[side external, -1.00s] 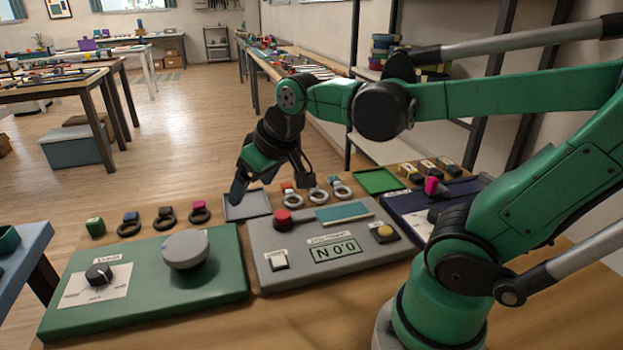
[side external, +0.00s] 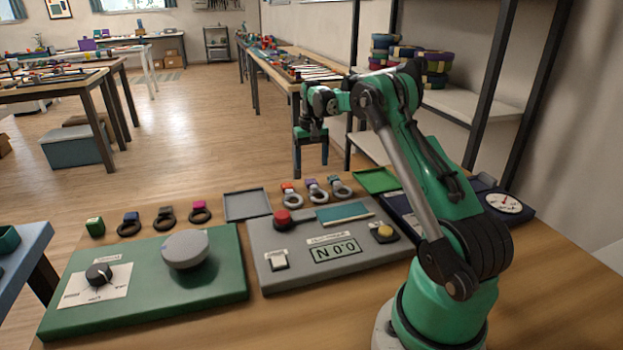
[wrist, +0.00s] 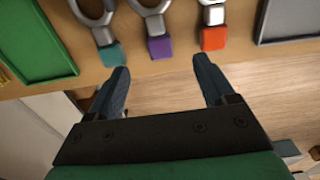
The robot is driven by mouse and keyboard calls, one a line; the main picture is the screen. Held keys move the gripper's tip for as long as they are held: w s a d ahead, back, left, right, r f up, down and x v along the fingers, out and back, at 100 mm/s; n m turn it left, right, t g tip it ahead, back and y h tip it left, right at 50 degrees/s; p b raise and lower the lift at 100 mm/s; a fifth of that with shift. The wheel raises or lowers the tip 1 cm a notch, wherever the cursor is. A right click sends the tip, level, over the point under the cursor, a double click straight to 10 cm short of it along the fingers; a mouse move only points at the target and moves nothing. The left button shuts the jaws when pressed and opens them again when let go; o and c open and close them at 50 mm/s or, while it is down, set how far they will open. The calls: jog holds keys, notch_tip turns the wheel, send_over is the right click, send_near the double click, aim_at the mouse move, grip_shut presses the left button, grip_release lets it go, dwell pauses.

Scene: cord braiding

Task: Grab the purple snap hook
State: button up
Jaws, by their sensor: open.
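The purple snap hook has a grey metal ring and a purple block end (side external: 310,182). It lies on the table in the middle of a row of three. In the wrist view its purple block (wrist: 159,47) is at the top centre, in line with the space between my fingers. An orange hook (wrist: 212,38) is on its right there, and a teal hook (wrist: 111,53) on its left. My gripper (wrist: 161,69) is open and empty. In the side view my gripper (side external: 311,170) points down near the row's far side, apart from the hooks.
A grey tray (side external: 246,216) lies left of the row and a green tray (side external: 377,181) right of it. A grey panel (side external: 265,250) with a red button and readout is in front. Several dark-ringed hooks lie further left. Beyond the table edge is floor.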

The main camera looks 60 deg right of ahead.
aim_at(311, 181)
jog(key=shift+f, duration=2.75)
grip_shut()
